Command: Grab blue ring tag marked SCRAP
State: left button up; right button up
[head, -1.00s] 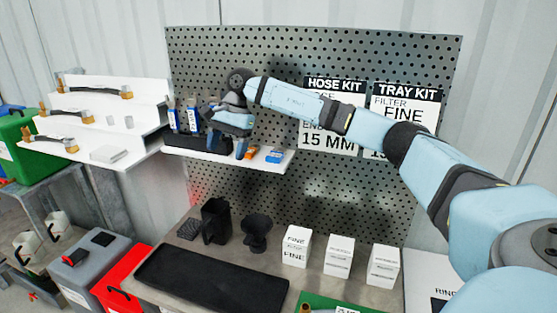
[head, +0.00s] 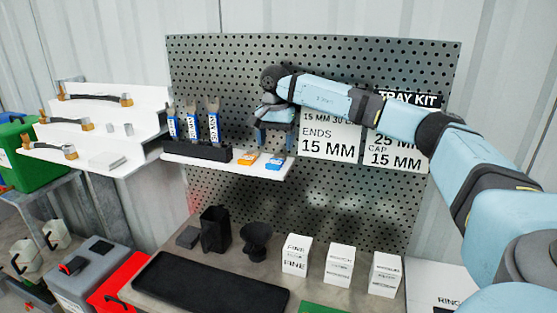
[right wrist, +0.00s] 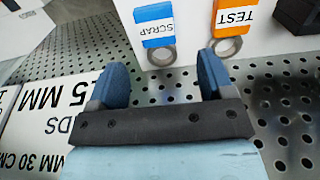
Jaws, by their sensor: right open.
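The blue ring tag marked SCRAP (head: 275,163) lies on the white shelf of the pegboard, near its right end. In the right wrist view the blue tag (right wrist: 156,24) appears upside down, with its metal ring (right wrist: 162,56) towards my fingers. My right gripper (head: 275,144) is open just above and behind the tag. In the right wrist view its two blue fingers (right wrist: 163,78) are spread, with the ring between and just beyond them, not gripped. An orange ring tag marked TEST (right wrist: 234,14) lies beside the blue one. My left gripper is not in view.
The pegboard (head: 330,60) rises close behind, with a printed kit card (head: 325,145) right of my gripper. Below, white boxes (head: 340,264) and a black mat (head: 205,285) occupy the bench.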

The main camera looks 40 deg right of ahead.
aim_at(276, 160)
notch_tip(276, 160, down, 5)
jog(key=shift+s+f+p, duration=0.15)
jog(key=shift+p, duration=0.4)
jog(key=shift+a, duration=0.1)
jog(key=c, duration=1)
